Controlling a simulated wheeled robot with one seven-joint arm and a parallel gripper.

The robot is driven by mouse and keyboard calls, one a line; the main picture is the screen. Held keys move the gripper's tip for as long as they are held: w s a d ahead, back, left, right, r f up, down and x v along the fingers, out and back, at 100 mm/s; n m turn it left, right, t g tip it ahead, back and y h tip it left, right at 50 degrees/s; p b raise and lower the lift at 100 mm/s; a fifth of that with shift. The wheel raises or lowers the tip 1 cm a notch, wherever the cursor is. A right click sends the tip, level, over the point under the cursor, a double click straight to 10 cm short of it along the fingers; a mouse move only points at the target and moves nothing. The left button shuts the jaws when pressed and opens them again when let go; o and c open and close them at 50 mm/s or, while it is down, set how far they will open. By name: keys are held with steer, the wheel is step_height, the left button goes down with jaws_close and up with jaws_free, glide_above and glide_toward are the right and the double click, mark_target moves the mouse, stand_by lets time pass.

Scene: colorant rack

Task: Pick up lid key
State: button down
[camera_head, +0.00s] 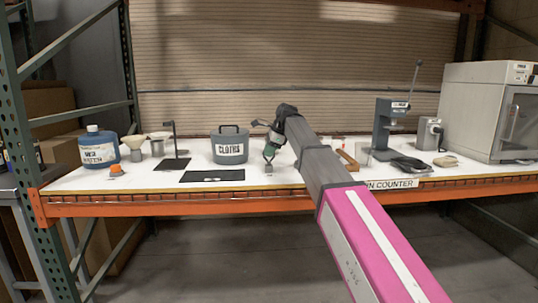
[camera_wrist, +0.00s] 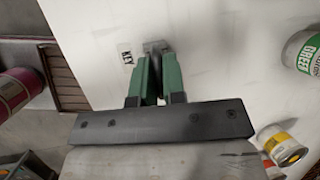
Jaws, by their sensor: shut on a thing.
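My gripper (camera_wrist: 155,75) has two green fingers closed on a small grey metal piece, the lid key (camera_wrist: 155,46), at their tips. A white label reading KEY (camera_wrist: 127,55) lies on the counter just left of the fingertips. In the head view my gripper (camera_head: 270,152) points down over the white counter, right of the grey CLOTHS bin, and a small grey piece shows below it. The fingers hide part of the key. I cannot tell whether it touches the counter.
The CLOTHS bin (camera_head: 230,146) stands close left of my gripper, with a black mat (camera_head: 212,175) in front. A grey press (camera_head: 390,128) and an oven (camera_head: 490,112) stand right. The wrist view shows a green-labelled can (camera_wrist: 305,52), a yellow can (camera_wrist: 281,145) and a magenta can (camera_wrist: 14,90).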

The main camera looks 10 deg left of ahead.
steer(key=shift+w+r, duration=0.1)
steer(key=shift+r, duration=0.35)
step_height(320, 180, up, 2)
steer(key=shift+r, duration=0.25)
steer(key=s+a+r, duration=0.6)
steer(key=s+r, duration=0.1)
steer(key=s, duration=0.3)
steer(key=shift+r, duration=0.15)
steer(key=w+d+r+m, duration=0.1)
steer(key=w+d, duration=0.4)
steer(key=d, duration=0.5)
steer(key=w+d+r+m, duration=0.1)
steer(key=w+d, duration=0.5)
steer(key=d, duration=0.5)
steer(key=shift+w+d+t, duration=0.2)
steer(key=shift+d+t, duration=0.05)
steer(key=shift+t, duration=0.05)
steer(key=shift+f, duration=0.15)
